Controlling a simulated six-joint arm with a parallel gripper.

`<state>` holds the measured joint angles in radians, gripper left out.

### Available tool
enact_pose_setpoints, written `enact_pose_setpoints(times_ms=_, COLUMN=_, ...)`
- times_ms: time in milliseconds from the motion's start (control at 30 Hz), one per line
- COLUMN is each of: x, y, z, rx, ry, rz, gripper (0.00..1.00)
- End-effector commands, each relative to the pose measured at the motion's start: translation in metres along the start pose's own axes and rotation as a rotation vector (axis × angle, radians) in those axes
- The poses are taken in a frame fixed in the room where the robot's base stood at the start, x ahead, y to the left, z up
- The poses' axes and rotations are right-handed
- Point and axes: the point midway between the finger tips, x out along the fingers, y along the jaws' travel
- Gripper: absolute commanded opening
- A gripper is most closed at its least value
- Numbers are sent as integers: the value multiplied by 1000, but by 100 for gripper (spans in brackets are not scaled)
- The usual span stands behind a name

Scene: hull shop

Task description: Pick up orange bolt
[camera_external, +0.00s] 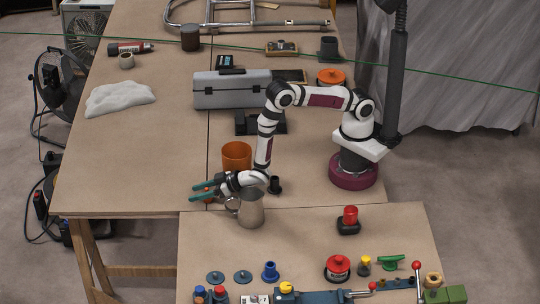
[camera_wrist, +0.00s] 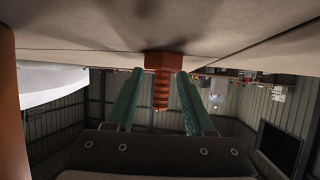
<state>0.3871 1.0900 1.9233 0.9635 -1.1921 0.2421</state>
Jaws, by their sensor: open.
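The orange bolt (camera_wrist: 161,82) stands on its hex head on the tabletop, its threaded shank away from the table; the wrist view is upside down. The bolt also shows small in the external view (camera_external: 208,194). My gripper (camera_external: 194,192) is low over the near left part of the table, pointing left, with teal fingers. In the wrist view my gripper (camera_wrist: 158,72) is open, one finger on each side of the bolt, with a gap on both sides. The fingers partly hide the bolt in the external view.
An orange cup (camera_external: 237,153) stands just behind my gripper. A metal jug (camera_external: 251,211) stands close in front of my wrist, and a small dark part (camera_external: 275,186) beside it. A grey toolbox (camera_external: 232,90) and a white lump (camera_external: 120,98) lie farther back. The table is clear to the left.

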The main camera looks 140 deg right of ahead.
Motion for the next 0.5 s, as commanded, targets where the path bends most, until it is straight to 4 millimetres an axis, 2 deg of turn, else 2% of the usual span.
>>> enact_pose_setpoints(times_ms=33, x=0, y=0, z=0, rx=0, ry=0, rz=0, gripper=53)
enact_pose_setpoints(times_ms=333, x=0, y=0, z=0, rx=0, ry=0, rz=0, gripper=0)
enact_pose_setpoints(times_ms=500, x=0, y=0, z=0, rx=0, ry=0, rz=0, gripper=0)
